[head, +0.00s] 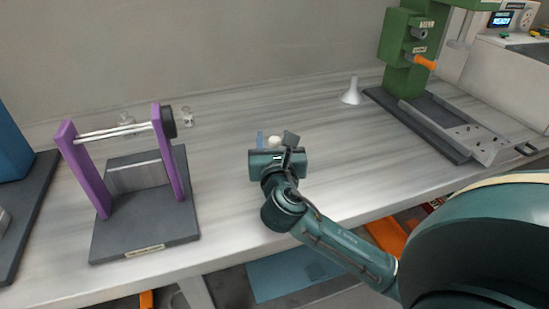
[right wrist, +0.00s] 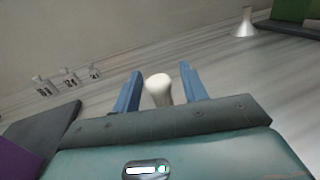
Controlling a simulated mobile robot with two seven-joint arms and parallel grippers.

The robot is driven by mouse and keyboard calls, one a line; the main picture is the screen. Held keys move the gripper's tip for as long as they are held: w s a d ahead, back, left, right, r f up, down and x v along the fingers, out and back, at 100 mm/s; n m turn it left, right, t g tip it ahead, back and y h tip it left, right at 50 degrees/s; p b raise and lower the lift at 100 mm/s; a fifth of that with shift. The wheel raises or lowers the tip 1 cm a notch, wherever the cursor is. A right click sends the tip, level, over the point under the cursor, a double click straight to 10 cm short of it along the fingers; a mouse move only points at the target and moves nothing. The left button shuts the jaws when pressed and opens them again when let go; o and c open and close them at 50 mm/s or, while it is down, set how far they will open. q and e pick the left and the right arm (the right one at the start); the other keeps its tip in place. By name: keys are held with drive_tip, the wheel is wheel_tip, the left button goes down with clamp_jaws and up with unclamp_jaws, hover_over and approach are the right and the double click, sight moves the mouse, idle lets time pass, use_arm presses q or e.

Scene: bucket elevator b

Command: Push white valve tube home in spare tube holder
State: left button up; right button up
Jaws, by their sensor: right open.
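My right gripper (head: 275,141) is over the middle of the table, its two blue fingers spread apart. A white rounded piece (head: 274,141), which looks like the top of the white valve tube, shows between the fingers. In the right wrist view the white piece (right wrist: 158,86) stands between the open fingertips (right wrist: 161,88), with a gap on both sides. Its lower part is hidden by my gripper body. I cannot make out the spare tube holder or how deep the tube sits. My left gripper is out of view.
A purple-posted stand (head: 176,165) on a dark base is at the left. A white funnel (head: 351,94) and a green press (head: 400,50) with a metal tray are at the right. Bare tabletop surrounds my gripper.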

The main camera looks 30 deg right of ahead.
drive_tip(key=shift+w+d, duration=0.25)
drive_tip(key=shift+w, duration=0.15)
drive_tip(key=shift+r, duration=0.1)
clamp_jaws()
